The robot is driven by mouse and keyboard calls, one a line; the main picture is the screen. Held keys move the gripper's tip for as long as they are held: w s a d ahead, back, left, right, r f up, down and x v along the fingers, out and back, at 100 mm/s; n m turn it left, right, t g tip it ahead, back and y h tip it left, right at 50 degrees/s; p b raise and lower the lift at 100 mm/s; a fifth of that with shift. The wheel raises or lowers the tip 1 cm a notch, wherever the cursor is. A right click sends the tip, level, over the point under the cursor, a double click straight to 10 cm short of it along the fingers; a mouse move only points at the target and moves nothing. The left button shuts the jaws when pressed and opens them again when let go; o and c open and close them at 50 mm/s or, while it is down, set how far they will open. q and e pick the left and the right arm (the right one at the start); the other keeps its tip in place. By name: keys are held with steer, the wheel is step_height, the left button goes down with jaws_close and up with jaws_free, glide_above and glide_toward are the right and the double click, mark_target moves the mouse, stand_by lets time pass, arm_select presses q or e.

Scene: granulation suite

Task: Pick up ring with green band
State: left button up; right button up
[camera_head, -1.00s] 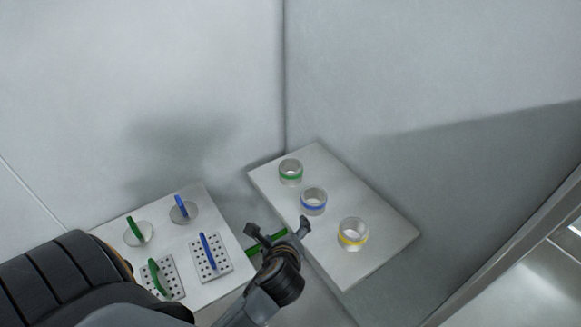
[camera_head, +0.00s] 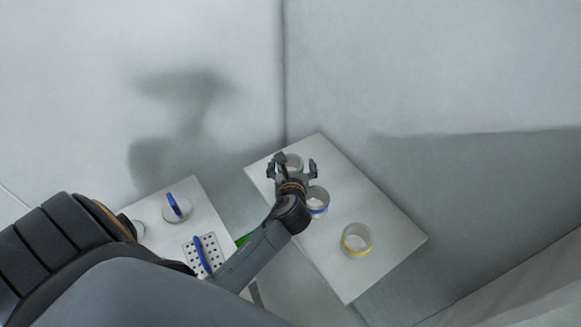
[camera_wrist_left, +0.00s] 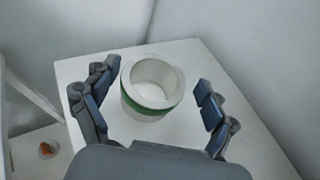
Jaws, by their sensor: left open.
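The ring with the green band (camera_wrist_left: 150,84) stands upright on a white table (camera_wrist_left: 240,137) in the left wrist view, between the spread fingers of my left gripper (camera_wrist_left: 157,107). The fingers show clear gaps on both sides of it. In the head view the ring (camera_head: 291,161) is partly covered by my left gripper (camera_head: 292,168), which is open over the table's far left end. The green band is hidden there. My right gripper is not in view.
On the same table, the blue-banded ring (camera_head: 318,203) stands right beside my gripper, and the yellow-banded ring (camera_head: 356,240) stands farther right. A second table (camera_head: 213,222) holds a blue-handled disc (camera_head: 176,207) and a blue-handled perforated plate (camera_head: 205,256). Walls close in behind.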

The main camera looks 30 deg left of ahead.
mark_target(291, 160)
arm_select(q)
steer(key=shift+w+a+f, duration=0.35)
steer(key=shift+w+a, duration=0.1)
steer(key=x, duration=0.3)
steer(key=shift+a+f+p, duration=0.1)
steer(key=shift+f+p, duration=0.1)
steer(key=shift+p, duration=0.15)
steer(key=shift+w+a+f, duration=0.15)
steer(key=shift+w+f, duration=0.05)
steer(key=shift+w, duration=0.05)
steer(key=shift+s, duration=0.1)
steer(key=c, duration=1.5)
arm_select(e)
steer(key=w, duration=0.1)
steer(key=w+a+r, duration=0.1)
steer(key=shift+w, duration=0.35)
arm_select(q)
steer(key=shift+c, duration=0.3)
steer(key=shift+c, duration=0.5)
arm_select(e)
steer(key=shift+a, duration=0.35)
